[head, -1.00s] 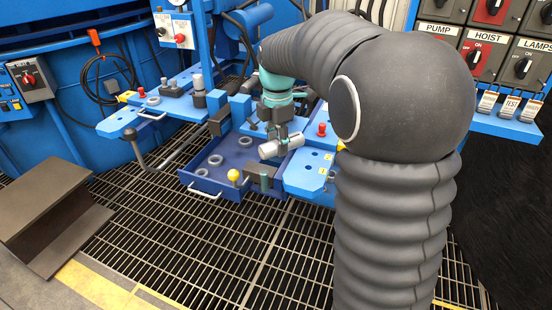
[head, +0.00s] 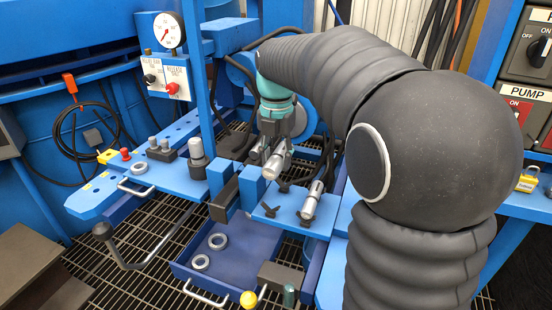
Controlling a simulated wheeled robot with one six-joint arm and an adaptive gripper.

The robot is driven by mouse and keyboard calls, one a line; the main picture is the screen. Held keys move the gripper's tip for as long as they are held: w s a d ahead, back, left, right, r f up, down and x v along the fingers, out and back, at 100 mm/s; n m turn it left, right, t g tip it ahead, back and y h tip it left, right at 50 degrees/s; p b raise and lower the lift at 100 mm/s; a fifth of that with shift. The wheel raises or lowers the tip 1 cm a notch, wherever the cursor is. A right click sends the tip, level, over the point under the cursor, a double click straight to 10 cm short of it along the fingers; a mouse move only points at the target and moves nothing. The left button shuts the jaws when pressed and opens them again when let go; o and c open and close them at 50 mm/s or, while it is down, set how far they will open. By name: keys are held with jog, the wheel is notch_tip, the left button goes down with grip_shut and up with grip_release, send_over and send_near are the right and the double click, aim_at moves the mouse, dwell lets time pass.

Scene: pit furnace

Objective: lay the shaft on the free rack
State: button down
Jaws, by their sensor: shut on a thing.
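My gripper (head: 276,143) is shut on a silver shaft (head: 274,166), which points toward the camera at a slant. The gripper comes down from above and partly hides the shaft. The shaft appears above and behind a free rack (head: 268,210) with dark forked supports on a blue plate; no contact shows. Just right of it, a second silver shaft (head: 313,199) lies on similar dark supports, roughly parallel to the held one.
A blue drawer (head: 236,262) with grey rings stands open below. Blue upright blocks (head: 251,188) stand close left of the free rack. A post with a gauge (head: 169,30) rises left. A side bench (head: 170,176) carries a ring and dark cylinders.

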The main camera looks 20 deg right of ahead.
jog(key=shift+f, duration=0.15)
jog(key=shift+f+b, duration=2.9)
jog(key=shift+f, duration=0.55)
jog(key=shift+s+p, duration=0.1)
jog(key=shift+p, duration=0.35)
jog(key=shift+f, duration=0.6)
jog(key=c, duration=0.6)
grip_release()
jog(key=shift+c, duration=0.2)
jog(key=shift+o, duration=0.2)
jog(key=shift+f, duration=0.1)
